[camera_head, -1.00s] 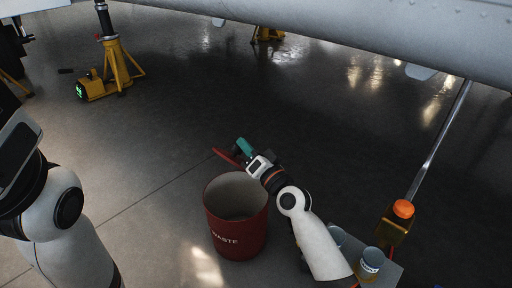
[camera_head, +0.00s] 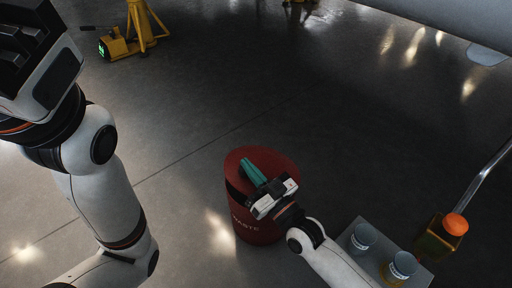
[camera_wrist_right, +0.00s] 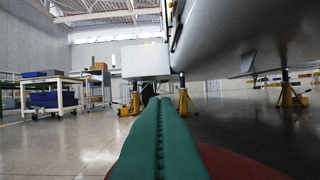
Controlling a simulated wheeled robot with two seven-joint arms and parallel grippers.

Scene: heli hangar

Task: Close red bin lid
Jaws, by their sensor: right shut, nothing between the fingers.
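The red waste bin (camera_head: 250,212) stands on the floor at the middle of the head view, with white lettering on its front. Its red lid (camera_head: 272,158) lies over the top, and a dark band shows below its left edge; I cannot tell whether it is fully seated. My right gripper (camera_head: 254,172) has teal fingers pressed together over the lid, with nothing between them. The wrist view shows the shut fingers (camera_wrist_right: 160,135) with part of the red lid (camera_wrist_right: 235,163) below. My left gripper (camera_head: 22,45) is raised at the upper left, its jaw opening unclear.
A yellow jack (camera_head: 125,42) stands at the far left. The aircraft underside (camera_head: 455,15) hangs at the upper right. Floor left of the bin is clear.

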